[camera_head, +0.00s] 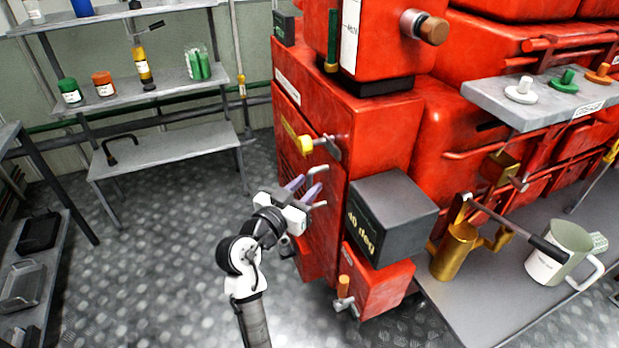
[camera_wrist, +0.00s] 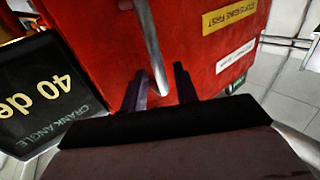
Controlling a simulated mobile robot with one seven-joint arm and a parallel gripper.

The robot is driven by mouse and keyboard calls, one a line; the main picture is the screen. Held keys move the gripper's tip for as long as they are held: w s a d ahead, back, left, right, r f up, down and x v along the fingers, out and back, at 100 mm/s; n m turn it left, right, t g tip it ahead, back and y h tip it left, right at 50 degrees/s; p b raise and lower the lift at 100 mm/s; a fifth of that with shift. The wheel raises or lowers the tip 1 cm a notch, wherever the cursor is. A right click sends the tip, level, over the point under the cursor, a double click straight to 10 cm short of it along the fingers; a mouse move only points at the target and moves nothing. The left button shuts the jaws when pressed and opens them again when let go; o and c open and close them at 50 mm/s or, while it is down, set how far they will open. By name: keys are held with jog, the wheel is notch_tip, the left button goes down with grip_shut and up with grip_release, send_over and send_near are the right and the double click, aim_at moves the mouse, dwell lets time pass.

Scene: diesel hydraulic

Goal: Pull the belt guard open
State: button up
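The belt guard appears to be the red panel (camera_head: 320,235) on the side of the red machine; no label confirms this. A grey metal handle (camera_head: 318,171) stands out from it, and its middle is hidden behind my fingers. The red face (camera_wrist: 105,35) and the handle bar (camera_wrist: 151,45) also show in the wrist view. My gripper (camera_head: 303,188) is open at the handle. In the wrist view, the two dark fingers (camera_wrist: 160,88) stand apart with the bar's end between them. I cannot tell whether they touch it.
A dark box marked "40 deg" (camera_head: 395,215) juts out right of my gripper. A bench with a mug (camera_head: 560,252) and brass can (camera_head: 455,250) is at right. Shelves (camera_head: 165,145) stand back left.

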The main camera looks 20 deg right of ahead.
jog(key=shift+x, duration=1)
grip_shut()
